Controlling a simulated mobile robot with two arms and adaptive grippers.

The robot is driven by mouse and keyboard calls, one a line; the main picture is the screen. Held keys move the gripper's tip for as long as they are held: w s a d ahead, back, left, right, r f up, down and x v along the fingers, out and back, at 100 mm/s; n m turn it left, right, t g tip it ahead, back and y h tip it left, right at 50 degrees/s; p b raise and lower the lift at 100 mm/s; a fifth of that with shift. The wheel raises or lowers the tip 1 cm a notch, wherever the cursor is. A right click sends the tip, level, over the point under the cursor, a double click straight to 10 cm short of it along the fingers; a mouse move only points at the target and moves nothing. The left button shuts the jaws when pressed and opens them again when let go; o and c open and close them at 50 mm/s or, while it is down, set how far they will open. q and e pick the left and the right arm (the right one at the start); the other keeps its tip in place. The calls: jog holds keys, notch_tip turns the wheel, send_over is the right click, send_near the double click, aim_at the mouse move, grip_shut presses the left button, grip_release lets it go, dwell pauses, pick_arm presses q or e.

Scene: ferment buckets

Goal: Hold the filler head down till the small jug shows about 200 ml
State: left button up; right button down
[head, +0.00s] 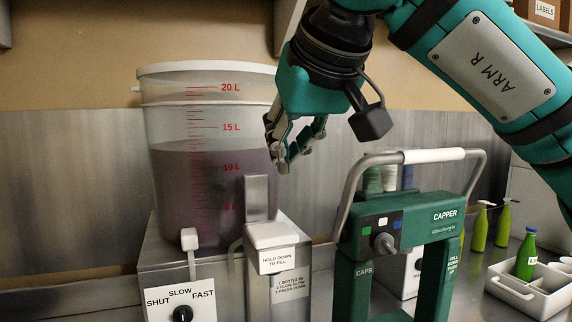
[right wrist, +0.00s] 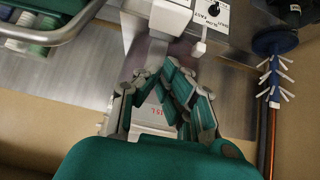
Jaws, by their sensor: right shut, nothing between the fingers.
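The white filler head (head: 272,236), with a "HOLD DOWN TO FILL" label below it, sits at the front of the steel stand beside the bucket. It also shows at the top of the right wrist view (right wrist: 171,16). My right gripper (head: 282,165) is shut and empty, above the filler head and in front of the bucket's right side, touching nothing I can make out. The large clear bucket (head: 205,185) holds dark purple liquid to a little above the 10 L mark. The small jug is not visible in either view. My left gripper is out of view.
A "SHUT SLOW FAST" dial (head: 182,314) is at the lower left. The green capper (head: 420,225) with its raised handle stands close on the right. A white crate (head: 515,290) holds a green bottle (head: 526,256); more green bottles stand behind. A steel wall backs the counter.

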send_near(267, 224)
jog(key=w, duration=0.2)
jog(key=w+a+r, duration=0.1)
jog(key=f, duration=0.2)
jog(key=shift+w+f, duration=0.2)
jog(key=shift+f, duration=1)
